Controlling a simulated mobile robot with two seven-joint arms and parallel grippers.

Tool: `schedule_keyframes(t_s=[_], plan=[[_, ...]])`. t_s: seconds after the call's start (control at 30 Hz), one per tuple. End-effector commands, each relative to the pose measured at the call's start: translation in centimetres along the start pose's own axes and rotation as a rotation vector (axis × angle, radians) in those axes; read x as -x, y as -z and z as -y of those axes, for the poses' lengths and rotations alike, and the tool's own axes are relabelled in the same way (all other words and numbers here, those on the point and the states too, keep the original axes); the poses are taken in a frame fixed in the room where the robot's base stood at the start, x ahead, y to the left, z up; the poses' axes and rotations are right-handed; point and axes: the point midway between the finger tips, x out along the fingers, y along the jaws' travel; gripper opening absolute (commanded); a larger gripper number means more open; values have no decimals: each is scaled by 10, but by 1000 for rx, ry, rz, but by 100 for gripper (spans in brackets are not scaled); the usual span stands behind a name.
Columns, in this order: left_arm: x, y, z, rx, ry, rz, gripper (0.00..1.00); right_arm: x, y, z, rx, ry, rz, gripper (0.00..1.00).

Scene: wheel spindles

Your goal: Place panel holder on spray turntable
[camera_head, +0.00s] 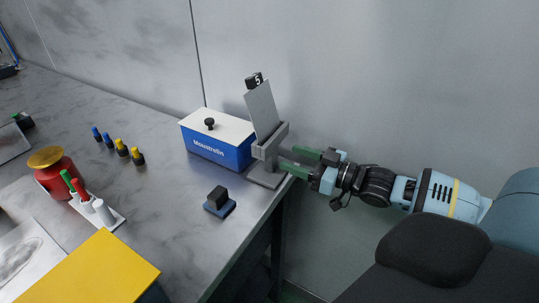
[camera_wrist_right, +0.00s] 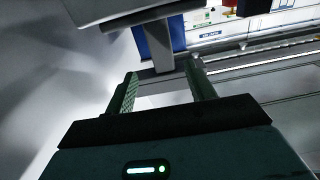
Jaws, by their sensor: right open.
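A grey panel holder (camera_head: 270,142) stands at the table's right edge, on a flat grey base plate. It carries a tilted grey panel (camera_head: 262,108) with a black tag marked 5 at its top. My right gripper (camera_head: 298,162) is open beside the holder's right side, its green fingers pointing at it. In the right wrist view, the grey post (camera_wrist_right: 159,45) shows ahead of the space between the two fingers (camera_wrist_right: 165,88); I see no closed grip on it. I cannot tell for certain which item is the spray turntable. My left gripper is out of view.
A blue box with a white lid (camera_head: 222,123) stands close behind the holder. A black block on a small blue base (camera_head: 219,207) is in front. Several small bottles, a red pot (camera_head: 57,176) and a yellow-topped box (camera_head: 95,275) are further left. A wall rises behind.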

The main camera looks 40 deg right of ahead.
Motion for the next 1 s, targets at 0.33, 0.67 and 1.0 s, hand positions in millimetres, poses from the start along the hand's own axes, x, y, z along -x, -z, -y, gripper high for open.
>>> schedule_keyframes(t_s=[0.33,0.67,1.0], plan=[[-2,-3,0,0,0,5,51,-18,1,0,1,0,0,55],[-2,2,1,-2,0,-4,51,-28,4,2,1,0,-3,55],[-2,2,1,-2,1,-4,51,-61,8,4,0,-1,-2,55]])
